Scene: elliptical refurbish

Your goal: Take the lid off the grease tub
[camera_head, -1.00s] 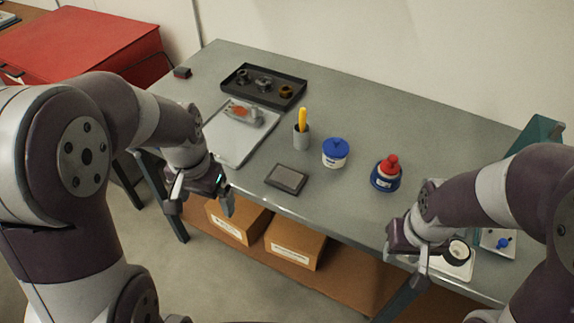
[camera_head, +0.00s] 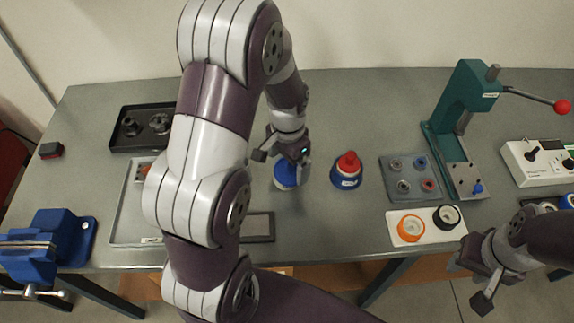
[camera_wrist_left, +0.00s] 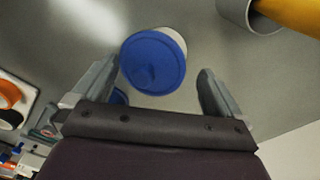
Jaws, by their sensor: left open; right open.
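The grease tub is white with a blue lid (camera_head: 284,181); it stands on the table in the head view, partly hidden by my left gripper (camera_head: 281,162). In the left wrist view the round blue lid (camera_wrist_left: 152,63) sits on the white tub (camera_wrist_left: 177,39). My left gripper also shows in the left wrist view (camera_wrist_left: 152,88), its fingers open and apart, with the lid in the space ahead between them. No contact with the lid shows. My right gripper (camera_head: 477,281) is open and empty at the table's front edge, far right of the tub.
A blue pot with a red top (camera_head: 347,171) stands just right of the tub. A green press (camera_head: 468,110), a grey parts tray (camera_head: 398,192) and a white tray (camera_head: 436,234) lie farther right. A grey cup with a yellow handle (camera_wrist_left: 240,9) is near the tub. A blue vise (camera_head: 50,245) is at left.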

